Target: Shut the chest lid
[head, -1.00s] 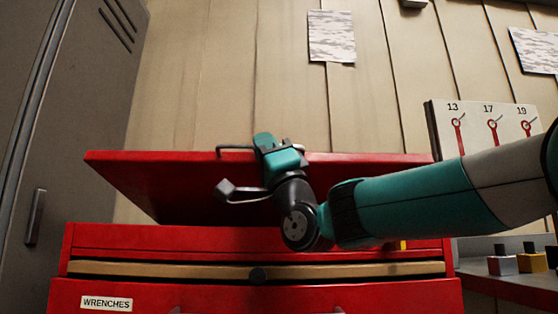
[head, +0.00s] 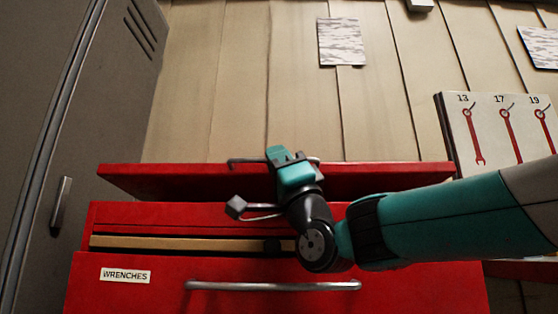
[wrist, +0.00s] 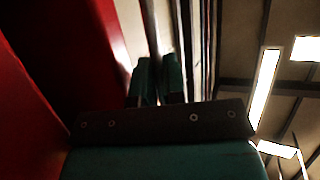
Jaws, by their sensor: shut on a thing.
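The red chest has its lid (head: 380,180) partly open, its front edge raised above the chest body (head: 150,215). A grey bar handle (head: 245,161) runs along the lid's front edge. My gripper (head: 278,156) is shut on this handle near its middle. In the wrist view the two teal fingers (wrist: 159,82) close around the bar (wrist: 154,35), with the red lid (wrist: 30,100) at left. My arm hides part of the lid and the right side of the chest front.
Below the lid are a drawer labelled WRENCHES (head: 125,275) and its long handle (head: 270,286). A grey locker (head: 90,130) stands close at left. A wrench board (head: 490,140) is behind my arm at right.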

